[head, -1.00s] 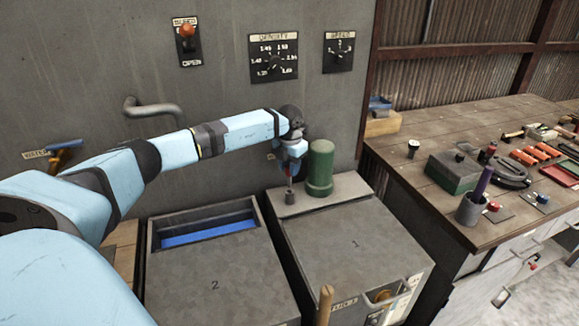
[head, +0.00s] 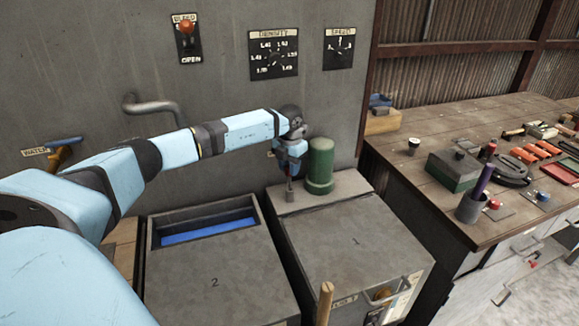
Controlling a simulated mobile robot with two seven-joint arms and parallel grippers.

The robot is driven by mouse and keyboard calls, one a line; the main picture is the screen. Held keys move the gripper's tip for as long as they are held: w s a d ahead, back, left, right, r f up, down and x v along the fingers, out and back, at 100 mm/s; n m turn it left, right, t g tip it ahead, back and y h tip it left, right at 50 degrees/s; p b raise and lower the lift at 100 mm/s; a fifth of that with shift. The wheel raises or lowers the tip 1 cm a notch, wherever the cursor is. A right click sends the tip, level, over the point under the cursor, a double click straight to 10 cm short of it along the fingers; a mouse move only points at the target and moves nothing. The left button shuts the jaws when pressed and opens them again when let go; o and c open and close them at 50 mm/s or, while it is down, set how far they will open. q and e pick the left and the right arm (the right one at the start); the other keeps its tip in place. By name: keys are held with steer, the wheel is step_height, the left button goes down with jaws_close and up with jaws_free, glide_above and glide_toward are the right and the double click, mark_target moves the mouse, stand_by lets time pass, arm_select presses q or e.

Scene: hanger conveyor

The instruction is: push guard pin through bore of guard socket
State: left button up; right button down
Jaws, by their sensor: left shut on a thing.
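My left gripper (head: 290,176) is beside the green cylinder, pointing down over the back left corner of box 1. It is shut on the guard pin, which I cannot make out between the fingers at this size. A small grey upright piece (head: 290,195), which looks like the guard socket, stands on the box ledge directly below the fingertips. The fingers hide its top, so I cannot tell how deep the pin sits in the bore. My right gripper is not in view.
A green cylinder (head: 320,166) stands close to the right of my left gripper. Box 1 (head: 350,245) has a clear top. Box 2 (head: 215,280) has an opening with blue inside. A workbench (head: 400,170) with several tools is at the right.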

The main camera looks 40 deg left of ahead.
mark_target(289, 186)
arm_select(q)
steer(key=shift+f+b, duration=1.3)
steer(key=shift+f, duration=1.2)
stand_by(1.4)
steer(key=o, duration=0.6)
steer(key=shift+o, duration=0.2)
steer(key=o, duration=0.6)
steer(key=shift+r, duration=0.3)
step_height(289, 186, up, 12)
steer(key=shift+f+b, duration=0.1)
steer(key=shift+b, duration=0.2)
steer(key=shift+r, duration=0.7)
